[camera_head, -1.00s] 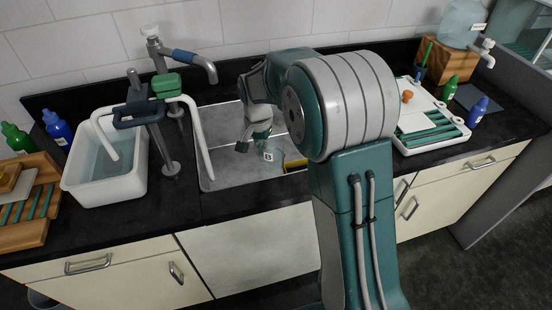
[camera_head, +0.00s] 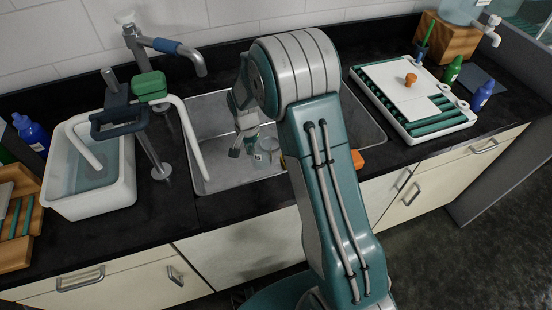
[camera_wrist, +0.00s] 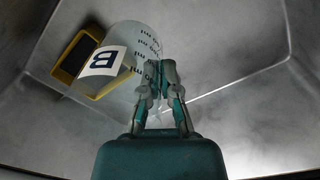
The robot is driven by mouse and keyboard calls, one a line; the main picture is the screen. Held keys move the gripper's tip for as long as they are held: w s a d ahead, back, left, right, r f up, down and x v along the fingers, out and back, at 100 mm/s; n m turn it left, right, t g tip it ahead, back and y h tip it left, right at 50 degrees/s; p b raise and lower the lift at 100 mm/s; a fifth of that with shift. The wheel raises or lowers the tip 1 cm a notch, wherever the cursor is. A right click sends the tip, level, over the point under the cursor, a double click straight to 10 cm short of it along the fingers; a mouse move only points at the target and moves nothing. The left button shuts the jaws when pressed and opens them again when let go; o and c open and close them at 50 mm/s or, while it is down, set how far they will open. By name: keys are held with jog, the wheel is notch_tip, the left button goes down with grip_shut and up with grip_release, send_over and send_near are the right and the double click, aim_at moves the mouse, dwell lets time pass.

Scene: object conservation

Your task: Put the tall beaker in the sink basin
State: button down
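The clear beaker (camera_head: 262,155) has measuring marks and a white "B" label. It is inside the grey sink basin (camera_head: 218,177), and in the wrist view the beaker (camera_wrist: 121,48) appears left of and behind the fingers. My gripper (camera_head: 243,150) is low inside the basin, at the beaker's left side in the head view. In the wrist view the fingertips (camera_wrist: 161,68) are close together and overlap the beaker's edge. I cannot tell whether they pinch its wall or whether its base rests on the basin floor.
A yellow-and-dark object (camera_wrist: 73,58) lies in the basin behind the beaker. A faucet (camera_head: 185,55) and a white bent tube (camera_head: 190,135) stand at the basin's left. A white tub (camera_head: 92,207) is farther left. A white tray (camera_head: 415,132) lies right of the basin.

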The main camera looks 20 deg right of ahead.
notch_tip(320, 180, down, 12)
jog(key=shift+f, duration=0.1)
dwell(0.5)
jog(key=shift+s, duration=0.1)
jog(key=c, duration=0.8)
grip_release()
